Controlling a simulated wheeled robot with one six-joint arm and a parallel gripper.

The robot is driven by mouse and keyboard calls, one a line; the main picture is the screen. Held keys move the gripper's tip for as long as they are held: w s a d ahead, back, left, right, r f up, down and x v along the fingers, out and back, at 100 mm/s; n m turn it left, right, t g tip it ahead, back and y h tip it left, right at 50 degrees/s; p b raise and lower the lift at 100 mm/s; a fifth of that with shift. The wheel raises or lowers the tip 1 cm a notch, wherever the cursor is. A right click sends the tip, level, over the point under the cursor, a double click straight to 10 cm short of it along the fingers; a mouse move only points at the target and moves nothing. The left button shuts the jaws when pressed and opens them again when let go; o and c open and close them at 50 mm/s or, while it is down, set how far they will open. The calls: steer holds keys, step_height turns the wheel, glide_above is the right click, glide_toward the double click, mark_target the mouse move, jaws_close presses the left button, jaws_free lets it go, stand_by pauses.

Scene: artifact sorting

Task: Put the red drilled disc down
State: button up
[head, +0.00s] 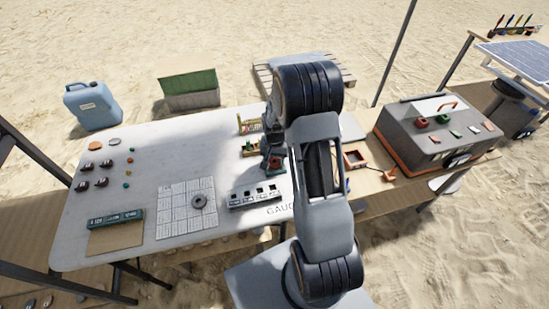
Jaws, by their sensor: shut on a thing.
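My gripper (272,158) is partly hidden behind my own arm, low over the right part of the white table (140,160). It is shut on a small dark red thing (275,162), which looks like the red drilled disc. I cannot tell whether the disc touches the surface below it.
A grey ring (198,201) lies on a white grid sheet (173,224). Several small dark pieces and coloured beads lie at the table's left. A grey case (400,150) with red and green pieces on top stands right. An orange square frame (355,159) lies between.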

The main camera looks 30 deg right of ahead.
mark_target(274, 159)
steer(key=shift+f, duration=0.25)
steer(key=o, duration=1)
step_height(274, 159, up, 12)
steer(key=r+p, duration=0.1)
steer(key=s+a+r+n+t, duration=0.1)
steer(key=s+a+r+n, duration=0.1)
steer(key=s, duration=0.3)
steer(key=s+a+r+n+t, duration=0.1)
steer(key=s+a+r+n, duration=0.1)
steer(key=s+a+r, duration=0.2)
steer(key=s+a+r+n+t, duration=0.1)
steer(key=s+a+r+n, duration=0.2)
steer(key=s, duration=0.4)
steer(key=shift+s+a+r+t, duration=0.3)
steer(key=shift+s+a+r, duration=0.1)
steer(key=shift+a+r, duration=0.2)
